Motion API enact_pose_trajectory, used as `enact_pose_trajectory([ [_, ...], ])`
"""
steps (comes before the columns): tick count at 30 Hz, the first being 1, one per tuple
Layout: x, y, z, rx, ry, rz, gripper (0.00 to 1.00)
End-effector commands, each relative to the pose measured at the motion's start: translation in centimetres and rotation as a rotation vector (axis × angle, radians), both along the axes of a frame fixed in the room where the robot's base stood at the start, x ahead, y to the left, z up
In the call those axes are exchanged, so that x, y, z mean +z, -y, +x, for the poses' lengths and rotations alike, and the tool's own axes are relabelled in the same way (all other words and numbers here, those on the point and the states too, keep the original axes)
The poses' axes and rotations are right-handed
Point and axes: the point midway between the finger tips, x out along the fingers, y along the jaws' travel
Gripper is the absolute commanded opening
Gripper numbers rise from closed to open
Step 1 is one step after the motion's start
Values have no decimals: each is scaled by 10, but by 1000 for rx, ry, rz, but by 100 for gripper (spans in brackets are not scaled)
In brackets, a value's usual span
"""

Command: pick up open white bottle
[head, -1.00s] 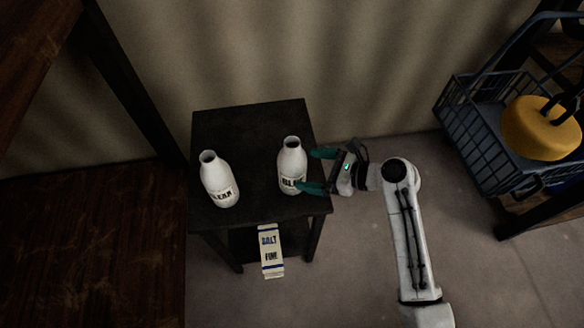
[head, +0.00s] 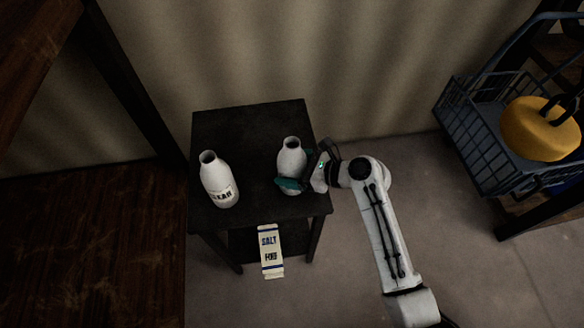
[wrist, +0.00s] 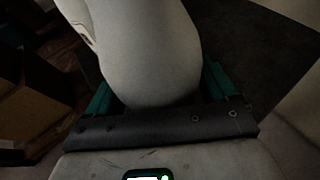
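Two white bottles with open dark mouths stand upright on a small dark table (head: 245,130). The right bottle (head: 291,157) is between the fingers of my gripper (head: 290,180); the near teal finger crosses its front and hides its label. In the wrist view the bottle (wrist: 150,50) fills the space between the two teal fingers (wrist: 160,92). The fingers are spread on either side of it, and I cannot tell whether they touch it. The left bottle (head: 219,180) has a partly visible label and stands apart from my gripper.
A salt carton (head: 271,250) sits low at the table's front. A blue wire cart (head: 480,150) with a yellow round object (head: 540,128) stands at right. A dark wooden surface (head: 90,240) is at left. Open floor lies between table and cart.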

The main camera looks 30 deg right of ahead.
Motion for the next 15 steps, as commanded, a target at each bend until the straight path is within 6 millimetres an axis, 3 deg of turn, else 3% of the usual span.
enact_pose_trajectory([
  [2,0,0,0,0,0,0,78],
  [13,0,0,0,0,0,0,43],
  [15,1,0,0,-1,1,0,42],
])
